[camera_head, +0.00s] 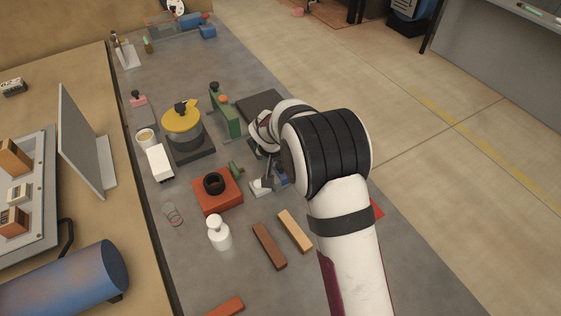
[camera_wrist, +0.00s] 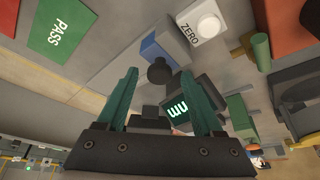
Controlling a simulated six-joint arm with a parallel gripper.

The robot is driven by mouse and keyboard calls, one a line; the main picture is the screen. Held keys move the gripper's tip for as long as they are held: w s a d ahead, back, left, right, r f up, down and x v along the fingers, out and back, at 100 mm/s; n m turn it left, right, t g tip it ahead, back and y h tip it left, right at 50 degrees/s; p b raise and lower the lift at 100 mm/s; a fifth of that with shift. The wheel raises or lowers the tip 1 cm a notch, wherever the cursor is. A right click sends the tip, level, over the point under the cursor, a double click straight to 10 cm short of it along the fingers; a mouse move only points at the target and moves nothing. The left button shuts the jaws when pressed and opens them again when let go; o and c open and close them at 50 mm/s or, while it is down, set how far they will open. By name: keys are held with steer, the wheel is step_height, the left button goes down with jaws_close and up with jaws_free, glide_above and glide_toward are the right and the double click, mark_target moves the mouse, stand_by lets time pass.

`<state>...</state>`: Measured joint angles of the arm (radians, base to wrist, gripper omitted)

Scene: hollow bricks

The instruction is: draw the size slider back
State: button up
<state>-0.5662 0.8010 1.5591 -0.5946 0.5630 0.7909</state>
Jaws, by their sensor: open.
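In the wrist view a dark round knob (camera_wrist: 160,71) stands beside a blue block (camera_wrist: 156,44) on a grey base; it looks like the size slider's handle. A small dark display (camera_wrist: 198,112) with pale lettering sits just beside it, partly behind a finger. My gripper (camera_wrist: 159,74) is open, its two green fingers spread on either side of the knob in the picture. I cannot tell whether they touch it. In the head view my gripper (camera_head: 267,178) is low over the gauge, and my arm hides most of it; a bit of the blue block (camera_head: 281,177) shows.
A white ZERO button box (camera_wrist: 204,24) and a green PASS plate (camera_wrist: 62,30) are close by. A red block with a black ring (camera_head: 208,201), a green stand (camera_head: 228,118) and a white bottle (camera_head: 219,235) stand around. Two bricks, brown (camera_head: 268,246) and tan (camera_head: 294,231), lie in front.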

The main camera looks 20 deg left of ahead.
jaws_close()
stand_by(1.4)
